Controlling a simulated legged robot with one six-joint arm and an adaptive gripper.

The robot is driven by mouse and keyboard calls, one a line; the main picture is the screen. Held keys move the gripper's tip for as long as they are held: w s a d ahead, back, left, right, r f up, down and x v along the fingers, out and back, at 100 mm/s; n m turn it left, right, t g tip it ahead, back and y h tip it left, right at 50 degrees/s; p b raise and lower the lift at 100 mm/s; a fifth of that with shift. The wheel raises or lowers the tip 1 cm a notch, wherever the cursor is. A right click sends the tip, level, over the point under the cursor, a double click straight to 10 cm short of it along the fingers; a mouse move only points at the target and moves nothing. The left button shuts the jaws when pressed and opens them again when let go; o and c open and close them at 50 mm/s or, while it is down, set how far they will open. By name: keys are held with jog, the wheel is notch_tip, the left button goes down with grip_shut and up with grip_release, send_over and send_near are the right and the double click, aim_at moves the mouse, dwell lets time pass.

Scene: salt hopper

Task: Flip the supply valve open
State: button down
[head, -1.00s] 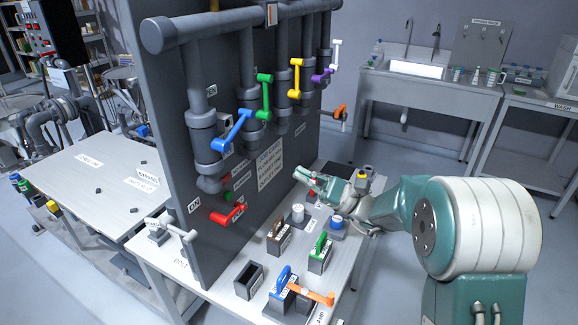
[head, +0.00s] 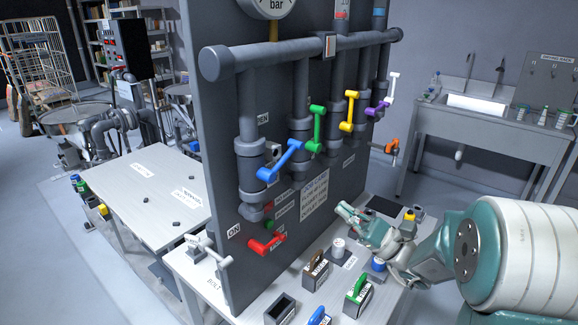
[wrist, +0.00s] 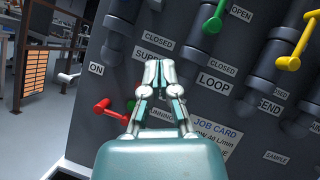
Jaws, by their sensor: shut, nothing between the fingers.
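The blue valve handle (head: 280,160) is on the leftmost pipe of the dark panel and slants up to the right in the head view. In the wrist view the label SUPPLY (wrist: 150,56) sits by the leftmost pipe (wrist: 125,18), with CLOSED above it; the blue handle cannot be made out there. My gripper (head: 346,212) is over the bench, in front of the panel, below and to the right of the blue handle and apart from it. In the wrist view my gripper (wrist: 158,66) has its fingertips together, empty, covering part of the panel.
Green (head: 318,128), yellow (head: 349,112) and purple (head: 378,108) handles follow to the right. A red handle (head: 267,245) is low on the panel beside ON. A sink (head: 484,105) is at the back right.

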jog(key=shift+a, duration=0.1)
jog(key=s+r+x, duration=0.1)
jog(key=r+x, duration=0.1)
jog(key=x, duration=1)
jog(key=shift+s+r, duration=0.2)
jog(key=shift+r, duration=0.05)
jog(key=shift+a, duration=0.1)
